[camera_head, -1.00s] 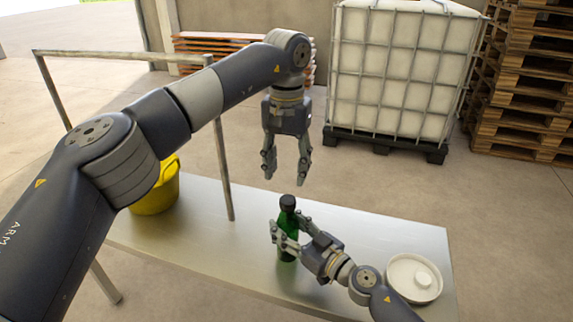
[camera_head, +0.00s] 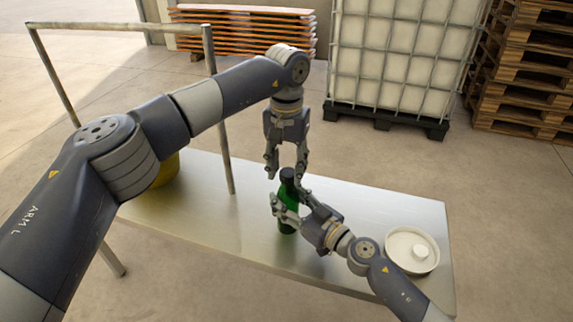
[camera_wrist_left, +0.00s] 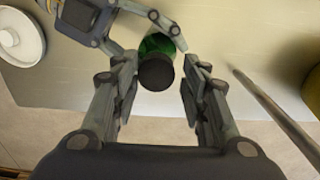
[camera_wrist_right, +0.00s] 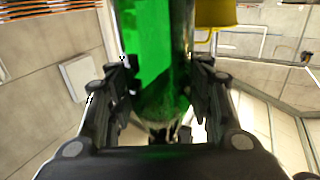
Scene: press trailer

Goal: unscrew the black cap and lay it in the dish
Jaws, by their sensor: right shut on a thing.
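A green bottle (camera_head: 287,222) stands upright on the metal table, with a black cap (camera_head: 288,175) on its top. My right gripper (camera_head: 291,203) is shut on the bottle's body from the right; the bottle fills the space between its fingers in the right wrist view (camera_wrist_right: 160,85). My left gripper (camera_head: 286,171) points down at the cap, open, with its fingertips around cap height. In the left wrist view the cap (camera_wrist_left: 156,73) lies between the spread fingers, with a gap on each side. The white dish (camera_head: 399,262) rests on the table to the right, with a small white round thing in it.
The metal table (camera_head: 370,200) has bare room between bottle and dish. A yellow bucket (camera_head: 167,172) stands at the table's left, partly behind my left arm. An upright metal frame (camera_head: 221,130) rises near the left gripper's side.

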